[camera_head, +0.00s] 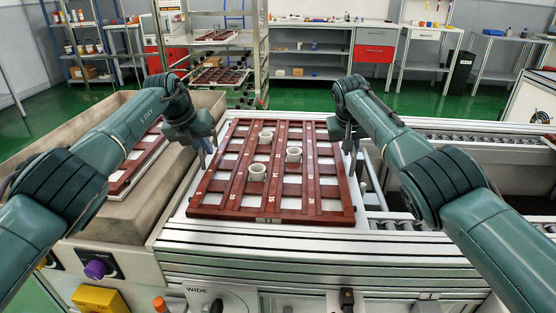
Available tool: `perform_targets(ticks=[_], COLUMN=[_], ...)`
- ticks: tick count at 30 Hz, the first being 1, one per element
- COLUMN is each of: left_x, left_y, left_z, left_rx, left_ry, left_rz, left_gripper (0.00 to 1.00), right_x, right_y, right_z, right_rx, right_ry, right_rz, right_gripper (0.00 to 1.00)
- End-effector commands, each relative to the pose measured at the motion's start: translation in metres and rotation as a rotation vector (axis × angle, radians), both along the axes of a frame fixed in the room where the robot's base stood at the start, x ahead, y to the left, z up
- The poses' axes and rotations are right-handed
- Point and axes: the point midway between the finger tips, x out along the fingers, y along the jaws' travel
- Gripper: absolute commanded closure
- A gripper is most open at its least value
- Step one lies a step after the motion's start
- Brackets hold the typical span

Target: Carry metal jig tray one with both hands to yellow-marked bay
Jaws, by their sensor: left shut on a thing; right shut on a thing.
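A reddish-brown grid tray (240,213) lies on the metal conveyor in the middle of the camera_head view. Its lattice has pale openings, and three white cups (257,172) stand on it. My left gripper (206,152) is shut on the tray's left side, towards the far end. My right gripper (350,148) is shut on its right side at about the same depth. Both point downward, and their exact contact with the rim is small and partly hidden. I cannot tell whether the tray is lifted or resting. I cannot make out a yellow-marked bay.
A beige trough (125,228) on the left holds another reddish-brown tray (137,165). A roller conveyor (455,138) runs off to the right. A metal rack (262,70) with more trays stands behind. A yellow box (100,298) and a purple knob (96,269) are at front left.

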Motion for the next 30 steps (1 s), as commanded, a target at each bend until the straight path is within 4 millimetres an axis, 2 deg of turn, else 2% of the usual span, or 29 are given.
perform_targets(ticks=[19,30], left_x=[0.0,0.0], left_y=[0.0,-0.001], left_z=[0.0,0.016], left_rx=[-0.001,-0.002], left_ry=[0.001,-0.003], left_rz=[0.0,0.0], left_gripper=[1.0,1.0], right_x=[0.0,0.001], right_y=[0.0,0.001], right_z=[0.0,0.016], right_rx=[0.001,0.0], right_ry=[0.001,-0.004], right_rz=[0.0,0.001], right_gripper=[1.0,1.0])
